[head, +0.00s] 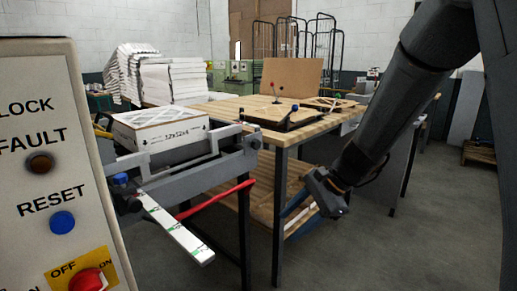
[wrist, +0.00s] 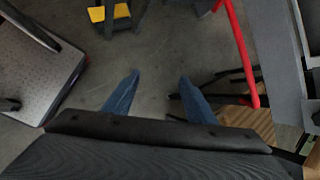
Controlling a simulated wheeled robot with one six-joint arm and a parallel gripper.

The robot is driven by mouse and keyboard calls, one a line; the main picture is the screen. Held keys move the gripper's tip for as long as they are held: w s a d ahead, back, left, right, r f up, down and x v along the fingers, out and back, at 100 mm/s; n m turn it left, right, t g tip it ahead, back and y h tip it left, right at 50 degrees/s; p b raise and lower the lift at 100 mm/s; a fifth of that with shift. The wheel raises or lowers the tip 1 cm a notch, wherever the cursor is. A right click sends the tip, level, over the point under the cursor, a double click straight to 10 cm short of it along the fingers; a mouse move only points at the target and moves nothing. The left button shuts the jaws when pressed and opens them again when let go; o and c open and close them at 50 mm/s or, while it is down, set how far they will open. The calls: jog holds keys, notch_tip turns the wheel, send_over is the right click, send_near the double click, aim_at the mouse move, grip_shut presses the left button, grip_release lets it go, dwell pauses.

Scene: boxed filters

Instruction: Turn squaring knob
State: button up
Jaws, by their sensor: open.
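My gripper (head: 288,222) hangs low in front of the wooden table in the head view, its blue fingers apart. In the wrist view its two blue fingers (wrist: 159,88) are spread with only grey floor between them. A blue knob (head: 121,180) sits on the grey metal fixture (head: 190,172) at the left, and another dark blue knob (head: 255,142) sits at the fixture's right end. I cannot tell which one is the squaring knob. My gripper is apart from both, to their right and lower in the picture. No knob is clear in the wrist view.
A control panel (head: 50,130) with a blue RESET button and a red switch stands close at left. A red bar (head: 215,200) juts from the fixture. A filter box (head: 160,130) lies behind it. The wooden table (head: 215,108) stands beyond. Open floor (head: 400,250) lies right.

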jog(key=w+a+r+m+t+y, duration=0.1)
jog(key=w+a+m+t+y, duration=0.2)
jog(key=w, duration=0.6)
jog(key=w+a+r+m+t+y, duration=0.1)
jog(key=w+a+r+m+y, duration=0.15)
jog(key=w+m, duration=0.4)
jog(key=m+t+y+b, duration=0.1)
jog(key=m+t+y, duration=0.1)
jog(key=m+t, duration=0.45)
send_near(258, 145)
jog(key=a, duration=0.1)
jog(key=shift+h, duration=0.25)
jog(key=x, duration=0.8)
jog(key=shift+w+d+r, duration=0.15)
jog(key=shift+d+r, duration=0.05)
jog(key=shift+r, duration=0.05)
jog(key=shift+c, duration=0.2)
jog(key=c, duration=1)
